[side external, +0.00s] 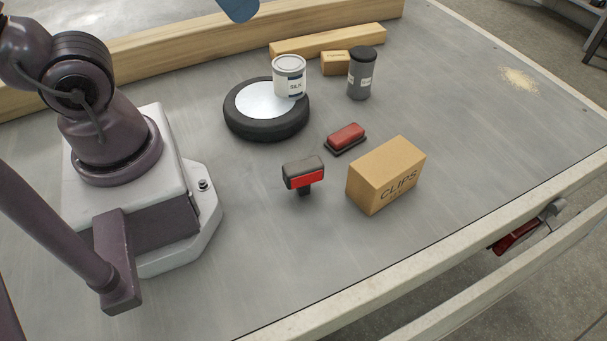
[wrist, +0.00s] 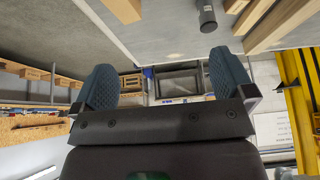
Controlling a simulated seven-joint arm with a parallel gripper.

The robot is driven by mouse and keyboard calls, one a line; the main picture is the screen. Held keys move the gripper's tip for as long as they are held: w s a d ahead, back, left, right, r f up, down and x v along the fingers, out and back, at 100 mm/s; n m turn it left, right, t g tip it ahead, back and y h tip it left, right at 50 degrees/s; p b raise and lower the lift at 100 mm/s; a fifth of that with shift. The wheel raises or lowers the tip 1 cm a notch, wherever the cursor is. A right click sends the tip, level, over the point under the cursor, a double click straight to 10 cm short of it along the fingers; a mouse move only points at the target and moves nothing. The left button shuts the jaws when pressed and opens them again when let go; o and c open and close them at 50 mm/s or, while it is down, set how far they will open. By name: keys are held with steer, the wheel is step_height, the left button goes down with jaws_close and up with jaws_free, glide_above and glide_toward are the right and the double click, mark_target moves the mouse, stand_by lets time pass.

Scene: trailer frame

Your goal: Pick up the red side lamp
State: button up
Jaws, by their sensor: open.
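A small red lamp (side external: 346,136) with a rounded red lens on a black base lies flat near the middle of the table in the side view. Closer to the camera, a second lamp-like part (side external: 304,175) has a dark housing, a red front face and a short black foot; I cannot tell which one the task names. My gripper (wrist: 165,72) shows in the wrist view with its two blue pads wide apart and nothing between them. In the side view only a blue piece of it shows at the top edge, far from both red parts. Neither red part shows in the wrist view.
A cardboard CLIPS box (side external: 385,176) stands right of the red parts. Behind are a tyre (side external: 266,124), a tin (side external: 289,77), a dark canister (side external: 360,72), a small box (side external: 335,64) and timber (side external: 328,40). The table's right side is mostly clear, with sawdust (side external: 519,79).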

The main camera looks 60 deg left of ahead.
steer(key=w+a+f+n+g+h, duration=0.1)
steer(key=w+a+f+n+g, duration=0.25)
steer(key=f+g, duration=0.4)
steer(key=n+t+h, duration=0.1)
steer(key=n+h, duration=1.1)
steer(key=n, duration=0.1)
glide_toward(302, 163)
steer(key=shift+n+h, duration=0.25)
steer(key=shift+h, duration=0.05)
steer(key=x, duration=0.6)
steer(key=shift+d, duration=0.45)
steer(key=shift+f+x, duration=0.2)
steer(key=shift+x, duration=1.2)
steer(key=shift+f+x, duration=0.2)
steer(key=shift+x, duration=1.15)
steer(key=shift+a, duration=0.15)
steer(key=c, duration=1)
